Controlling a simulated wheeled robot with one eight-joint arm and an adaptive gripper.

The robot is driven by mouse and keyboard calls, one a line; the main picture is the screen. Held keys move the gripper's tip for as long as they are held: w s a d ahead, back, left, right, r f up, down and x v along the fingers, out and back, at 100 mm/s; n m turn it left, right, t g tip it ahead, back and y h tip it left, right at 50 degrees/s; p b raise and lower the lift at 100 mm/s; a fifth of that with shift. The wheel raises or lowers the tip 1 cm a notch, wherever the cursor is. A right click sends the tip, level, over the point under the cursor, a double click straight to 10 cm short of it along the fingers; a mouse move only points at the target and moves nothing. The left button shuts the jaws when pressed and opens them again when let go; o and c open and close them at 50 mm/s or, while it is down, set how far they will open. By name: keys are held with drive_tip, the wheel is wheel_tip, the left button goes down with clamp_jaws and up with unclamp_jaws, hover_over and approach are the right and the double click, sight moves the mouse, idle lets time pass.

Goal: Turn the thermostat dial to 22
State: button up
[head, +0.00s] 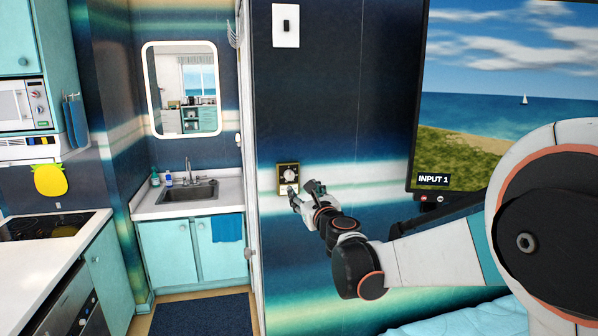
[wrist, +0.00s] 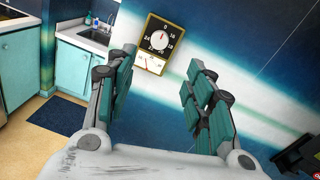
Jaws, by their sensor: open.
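The thermostat (head: 288,174) is a small box with a gold-coloured frame and a dark face, fixed to the striped wall. The exact setting is too small to read surely. A pale strip with a small pointer sits below the dial. My gripper (head: 304,193) is in front of the wall, just below and right of the thermostat. In the wrist view its two fingers (wrist: 165,75) are spread apart with nothing between them, and the thermostat lies beyond them.
A light switch (head: 286,26) is on the wall above. A television (head: 508,95) hangs to the right of my gripper. A sink (head: 188,192) and mirror are at the left, with a counter and cooktop nearer. The wall around the thermostat is clear.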

sight(290, 176)
drive_tip(key=x, duration=1.3)
drive_tip(key=shift+w+a, duration=0.1)
drive_tip(key=shift+w, duration=0.15)
drive_tip(key=c, duration=1.1)
